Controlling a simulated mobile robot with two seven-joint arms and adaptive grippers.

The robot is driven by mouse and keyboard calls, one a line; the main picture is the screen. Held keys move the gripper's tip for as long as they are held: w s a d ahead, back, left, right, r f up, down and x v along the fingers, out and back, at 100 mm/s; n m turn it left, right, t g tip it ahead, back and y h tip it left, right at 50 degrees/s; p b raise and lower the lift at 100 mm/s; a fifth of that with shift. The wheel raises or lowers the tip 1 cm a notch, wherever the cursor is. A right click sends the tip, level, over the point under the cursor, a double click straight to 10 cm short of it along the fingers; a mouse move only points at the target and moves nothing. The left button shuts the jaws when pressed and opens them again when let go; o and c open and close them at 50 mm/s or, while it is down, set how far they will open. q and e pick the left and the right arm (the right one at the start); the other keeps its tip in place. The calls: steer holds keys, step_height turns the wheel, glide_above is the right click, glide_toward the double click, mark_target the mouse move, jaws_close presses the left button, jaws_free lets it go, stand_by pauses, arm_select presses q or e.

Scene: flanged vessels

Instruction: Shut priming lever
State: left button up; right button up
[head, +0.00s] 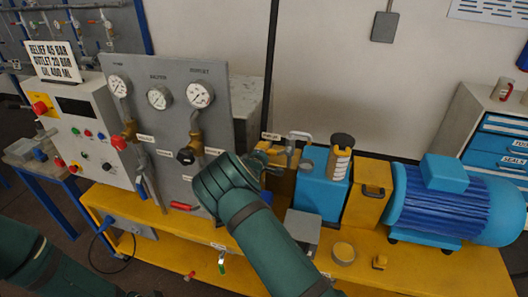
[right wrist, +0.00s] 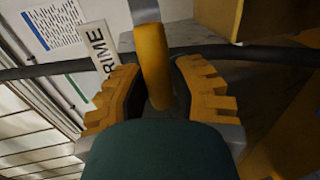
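The priming lever (right wrist: 155,58) shows in the right wrist view as a yellow grip on a grey bar. It passes between the two yellow-toothed fingers of my right gripper (right wrist: 158,82). The fingers are drawn in close on both sides of the grip and appear shut on it. A white PRIME label (right wrist: 103,65) stands just left of the lever. In the head view the same small label (head: 270,136) is above my right arm's end, and the arm covers part of the lever area. My left gripper is out of view; only its arm shows at lower left.
A gauge panel (head: 165,75) with valves stands left of my right arm. A blue tank (head: 321,190) and a blue motor (head: 440,205) stand to the right on the yellow bench (head: 420,268). A dark vertical post (head: 270,70) rises behind the lever area.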

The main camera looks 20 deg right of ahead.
steer(key=o, duration=0.4)
steer(key=shift+c, duration=0.2)
steer(key=v, duration=1.2)
steer(key=shift+f, duration=0.1)
